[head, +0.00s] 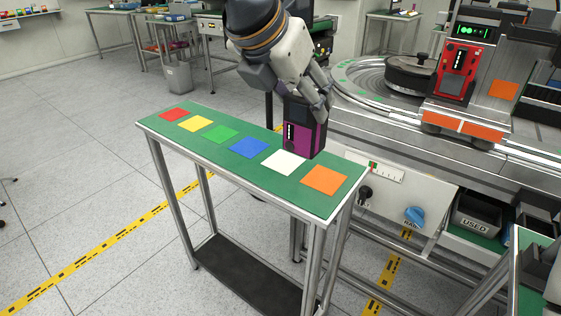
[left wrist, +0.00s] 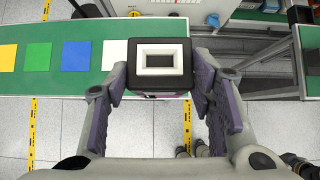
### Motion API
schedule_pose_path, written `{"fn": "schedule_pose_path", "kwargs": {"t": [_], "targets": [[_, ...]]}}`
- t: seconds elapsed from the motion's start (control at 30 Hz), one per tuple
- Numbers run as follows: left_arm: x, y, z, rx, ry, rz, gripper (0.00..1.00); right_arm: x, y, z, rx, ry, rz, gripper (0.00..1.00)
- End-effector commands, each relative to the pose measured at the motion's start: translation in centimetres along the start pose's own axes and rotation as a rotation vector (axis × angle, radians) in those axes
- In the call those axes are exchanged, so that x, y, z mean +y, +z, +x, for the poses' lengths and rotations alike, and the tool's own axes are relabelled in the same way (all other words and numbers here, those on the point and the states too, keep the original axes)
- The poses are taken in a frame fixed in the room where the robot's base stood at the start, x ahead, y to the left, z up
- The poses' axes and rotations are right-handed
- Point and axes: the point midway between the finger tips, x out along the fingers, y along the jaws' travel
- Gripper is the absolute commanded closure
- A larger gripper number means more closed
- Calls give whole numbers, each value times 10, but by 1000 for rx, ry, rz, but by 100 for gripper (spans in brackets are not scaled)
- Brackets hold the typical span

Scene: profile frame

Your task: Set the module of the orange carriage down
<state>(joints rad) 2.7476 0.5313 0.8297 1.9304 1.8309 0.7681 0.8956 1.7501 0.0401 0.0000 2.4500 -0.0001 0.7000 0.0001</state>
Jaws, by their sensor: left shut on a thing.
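My left gripper (head: 318,100) is shut on a dark module (head: 305,135) with a magenta face and a white indicator strip. It holds the module upright at the right part of the green-topped table (head: 150,124). In the left wrist view, the module's black top with a white rectangular frame (left wrist: 160,72) sits between both fingers. There it hides the orange square (head: 323,180), which shows clear in the head view. The gap under the module is hard to judge. A carriage with orange patches (head: 503,89) carries a red module (head: 458,72). A grey part at the lower right edge may be my right gripper.
The table also bears red (head: 173,114), yellow (head: 194,124), green (head: 221,134), blue (head: 249,147) and white (head: 285,162) squares, all bare. A conveyor (head: 385,135) with a round turntable runs behind. A bin marked USED (head: 476,222) sits below it.

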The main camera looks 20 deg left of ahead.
Motion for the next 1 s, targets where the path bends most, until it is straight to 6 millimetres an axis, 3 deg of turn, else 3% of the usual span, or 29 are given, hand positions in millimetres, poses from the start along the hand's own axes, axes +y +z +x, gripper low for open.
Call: {"fn": "schedule_pose_path", "kwargs": {"t": [0.07,0.17,0.37,0.5,0.73,1.0], "targets": [[1,7,1,-4,-7,6,85,0,0,0,0,0,0,52],[20,11,19,-1,-9,3,85,0,0,0,-2,0,0,52],[71,20,75,7,-11,0,85,0,12,14,-49,2,0,52],[90,11,108,7,-12,4,85,1,18,21,-74,3,0,52],[108,4,138,3,-9,6,85,1,22,27,-94,4,0,52],[106,-10,153,-6,-9,10,85,1,20,24,-86,3,0,52]]}}
